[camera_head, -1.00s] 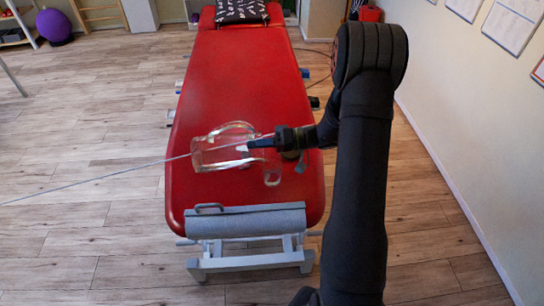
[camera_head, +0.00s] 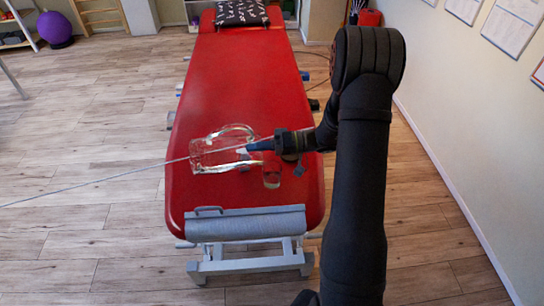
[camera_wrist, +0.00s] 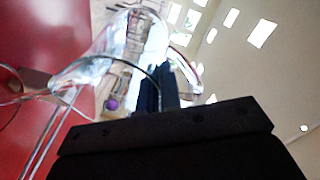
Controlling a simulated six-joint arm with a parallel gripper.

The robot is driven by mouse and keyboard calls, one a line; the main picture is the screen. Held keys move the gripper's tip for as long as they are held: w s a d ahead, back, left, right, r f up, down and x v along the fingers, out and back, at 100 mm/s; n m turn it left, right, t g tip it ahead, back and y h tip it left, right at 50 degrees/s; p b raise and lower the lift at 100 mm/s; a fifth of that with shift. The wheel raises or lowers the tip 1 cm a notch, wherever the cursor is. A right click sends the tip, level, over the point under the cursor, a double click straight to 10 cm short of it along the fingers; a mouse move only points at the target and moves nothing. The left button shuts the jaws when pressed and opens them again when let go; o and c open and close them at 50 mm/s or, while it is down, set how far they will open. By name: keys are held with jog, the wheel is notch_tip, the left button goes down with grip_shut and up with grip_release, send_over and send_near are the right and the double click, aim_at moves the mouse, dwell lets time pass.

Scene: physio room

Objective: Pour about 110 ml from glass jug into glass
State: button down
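The clear glass jug (camera_head: 213,163) is tipped far over on its side above the red couch. It also fills the upper part of the wrist view (camera_wrist: 118,45). My gripper (camera_head: 252,146) is at the jug's right side, with its dark fingers close together on the jug in the wrist view (camera_wrist: 157,90). The exact grip on the handle is hard to make out. The small glass (camera_head: 271,177) stands upright on the couch, just below and right of the jug, under my wrist. Its fill level and any stream are too small to read.
The red padded couch (camera_head: 243,85) is clear behind the jug, up to a dark patterned pillow (camera_head: 240,12) at the far end. A thin pale line crosses from the left to my wrist.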

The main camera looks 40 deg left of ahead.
aim_at(241, 149)
jog(key=shift+r+b, duration=0.1)
jog(key=shift+b, duration=0.4)
dwell(0.3)
jog(key=shift+s+a+f+t+h, duration=0.2)
jog(key=shift+s+a+t+h, duration=0.3)
jog(key=shift+s, duration=0.1)
jog(key=shift+s+a+f+t+h, duration=0.15)
jog(key=shift+s+a+t+h, duration=0.25)
jog(key=shift+s+a+t, duration=0.15)
jog(key=shift+s+a+f+t+p, duration=0.2)
jog(key=shift+s+a+t+p, duration=0.1)
jog(key=shift+s, duration=0.2)
jog(key=shift+f+h, duration=0.15)
jog(key=shift+h, duration=0.25)
dwell(0.6)
